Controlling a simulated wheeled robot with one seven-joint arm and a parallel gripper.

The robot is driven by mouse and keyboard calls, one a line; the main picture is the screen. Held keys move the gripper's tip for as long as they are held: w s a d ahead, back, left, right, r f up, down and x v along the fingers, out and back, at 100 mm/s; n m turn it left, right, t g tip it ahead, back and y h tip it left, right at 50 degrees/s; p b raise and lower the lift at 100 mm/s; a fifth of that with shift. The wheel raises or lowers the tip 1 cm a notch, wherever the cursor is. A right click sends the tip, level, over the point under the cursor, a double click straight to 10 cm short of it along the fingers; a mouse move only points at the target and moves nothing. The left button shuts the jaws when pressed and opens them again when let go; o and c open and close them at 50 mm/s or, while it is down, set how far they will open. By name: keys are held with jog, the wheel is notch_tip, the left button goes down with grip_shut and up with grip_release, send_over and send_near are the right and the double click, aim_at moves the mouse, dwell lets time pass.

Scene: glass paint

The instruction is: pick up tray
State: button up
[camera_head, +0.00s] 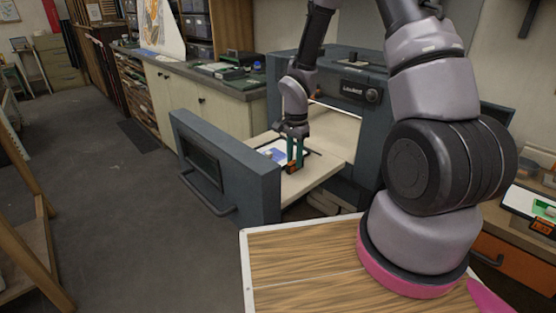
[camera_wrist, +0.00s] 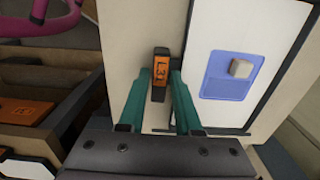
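The tray (camera_wrist: 209,21) is a flat white panel with a dark border. It lies on the pulled-out drawer in the camera_head view (camera_head: 310,154). A blue-violet square (camera_wrist: 220,87) with a small pale block on it lies on the tray. A black-and-orange handle (camera_wrist: 161,73) marked with an L and digits stands at the tray's near edge. My gripper (camera_wrist: 161,75) has its teal fingers on both sides of this handle; it also shows over the drawer in the camera_head view (camera_head: 291,163). The gap between fingertips and handle is too small to tell whether they press on it.
The drawer front (camera_head: 215,165) of the blue-grey kiln-like box (camera_head: 375,90) stands out into the room. A long cabinet counter (camera_head: 215,115) runs along the back.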

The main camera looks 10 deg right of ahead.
jog(key=shift+f, duration=0.55)
grip_shut()
jog(key=shift+r, duration=0.1)
dwell(0.9)
